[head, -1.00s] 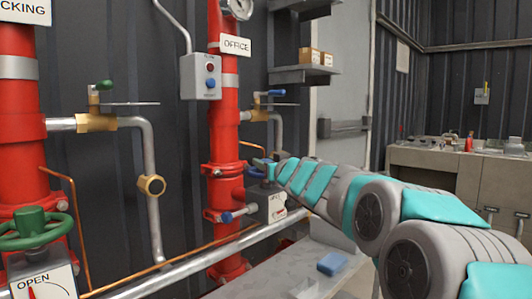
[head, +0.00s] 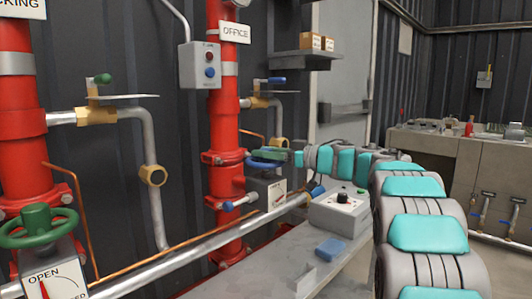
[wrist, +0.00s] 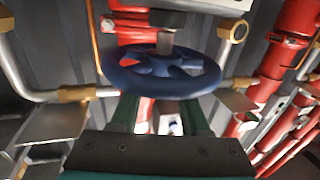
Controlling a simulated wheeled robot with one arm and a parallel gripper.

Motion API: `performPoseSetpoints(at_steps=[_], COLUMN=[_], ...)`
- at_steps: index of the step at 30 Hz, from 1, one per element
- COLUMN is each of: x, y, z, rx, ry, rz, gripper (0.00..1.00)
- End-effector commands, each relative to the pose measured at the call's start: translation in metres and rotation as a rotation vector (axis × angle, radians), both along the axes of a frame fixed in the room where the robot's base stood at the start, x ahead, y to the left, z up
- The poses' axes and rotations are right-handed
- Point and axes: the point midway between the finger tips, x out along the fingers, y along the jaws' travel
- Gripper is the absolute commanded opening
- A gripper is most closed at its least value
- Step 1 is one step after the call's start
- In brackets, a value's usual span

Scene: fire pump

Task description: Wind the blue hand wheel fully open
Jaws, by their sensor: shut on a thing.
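The blue hand wheel (wrist: 162,72) fills the upper middle of the wrist view, with its spokes and near rim showing. In the head view the wheel (head: 265,154) is small, seen nearly edge-on beside the red OFFICE pipe. My gripper (wrist: 160,108) has its two dark green fingers at the near rim and is shut on the wheel. In the head view my gripper (head: 290,158) reaches it from the right. A white dial plate (head: 277,193) with a red needle sits below the wheel, partly hidden; I cannot read its setting.
A green hand wheel (head: 38,226) with an OPEN dial stands at the left. A silver pipe (head: 210,246) runs across the front. A grey bench (head: 345,258) carries a blue block (head: 331,249) and a knobbed box (head: 340,212). A brass valve (head: 258,102) and pipe stand behind the wheel.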

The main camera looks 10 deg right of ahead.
Motion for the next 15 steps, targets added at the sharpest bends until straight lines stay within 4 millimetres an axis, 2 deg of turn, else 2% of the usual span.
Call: performPoseSetpoints(at_steps=[15], x=[0.0011], y=[-0.0004], z=[0.0002], rx=[0.002], ry=[-0.003], rz=[0.213], gripper=[0.0])
